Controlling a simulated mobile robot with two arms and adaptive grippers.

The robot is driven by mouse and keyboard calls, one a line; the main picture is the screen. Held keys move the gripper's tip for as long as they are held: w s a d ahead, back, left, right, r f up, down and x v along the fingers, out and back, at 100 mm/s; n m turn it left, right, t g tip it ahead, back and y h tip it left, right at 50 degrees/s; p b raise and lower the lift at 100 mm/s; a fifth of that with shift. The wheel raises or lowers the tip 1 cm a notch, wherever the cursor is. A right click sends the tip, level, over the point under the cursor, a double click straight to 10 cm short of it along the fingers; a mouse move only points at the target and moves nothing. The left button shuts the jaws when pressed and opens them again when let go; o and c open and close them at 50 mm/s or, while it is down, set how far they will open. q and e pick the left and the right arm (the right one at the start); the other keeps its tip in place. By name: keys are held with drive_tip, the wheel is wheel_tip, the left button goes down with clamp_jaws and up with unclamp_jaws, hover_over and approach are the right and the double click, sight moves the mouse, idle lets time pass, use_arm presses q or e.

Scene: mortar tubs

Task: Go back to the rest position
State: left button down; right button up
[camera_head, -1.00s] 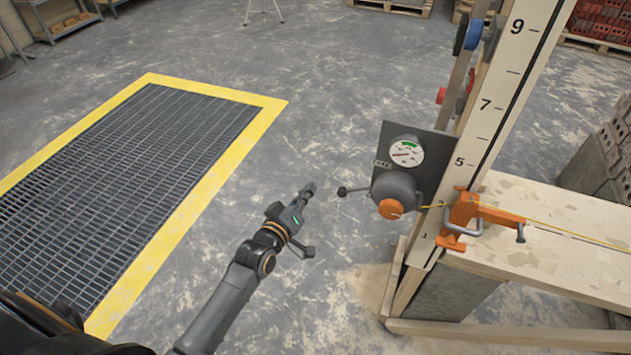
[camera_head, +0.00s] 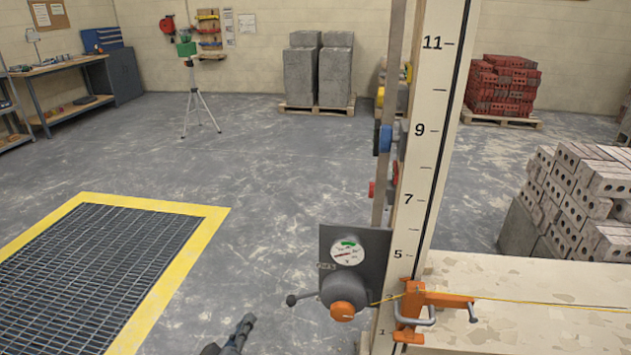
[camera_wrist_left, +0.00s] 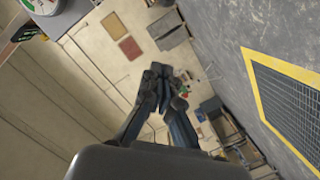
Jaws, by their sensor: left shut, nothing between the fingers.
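My left gripper (camera_head: 244,326) is at the bottom of the head view, over the grey floor, with only its end part in the picture. It is left of and below the grey gauge unit (camera_head: 347,252) with its orange knob (camera_head: 342,311) and black-tipped lever, and apart from them. In the left wrist view the two fingers (camera_wrist_left: 160,72) meet at their tips, shut with nothing between them. A corner of the gauge (camera_wrist_left: 42,5) shows at that view's top left. My right gripper is not in view.
The numbered post (camera_head: 420,150) stands right of the gauge, with an orange clamp (camera_head: 412,312) and a yellow string along the pale wall top (camera_head: 540,285). A yellow-edged floor grate (camera_head: 95,270) lies at the left. A tripod (camera_head: 196,100) stands far back. The floor between is clear.

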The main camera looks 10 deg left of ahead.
use_arm(q)
drive_tip(key=s+f+m+g, duration=0.15)
drive_tip(key=s+f, duration=0.35)
drive_tip(key=f, duration=0.5)
drive_tip(key=s+f+m+g+y, duration=0.1)
drive_tip(key=s+f+g, duration=0.25)
drive_tip(key=f, duration=0.65)
drive_tip(key=s+f+m+g, duration=0.2)
drive_tip(key=s+f, duration=0.4)
drive_tip(key=f, duration=0.4)
drive_tip(key=s+f+m+g, duration=0.1)
drive_tip(key=s+f, duration=0.4)
drive_tip(key=s, duration=0.5)
drive_tip(key=s+a+f+m+g, duration=0.1)
drive_tip(key=s+f+g, duration=0.3)
drive_tip(key=s, duration=0.6)
drive_tip(key=s+a+f+m+g+y, duration=0.1)
drive_tip(key=s+f+m+g, duration=0.2)
drive_tip(key=s+f, duration=0.5)
drive_tip(key=shift+s, duration=1.25)
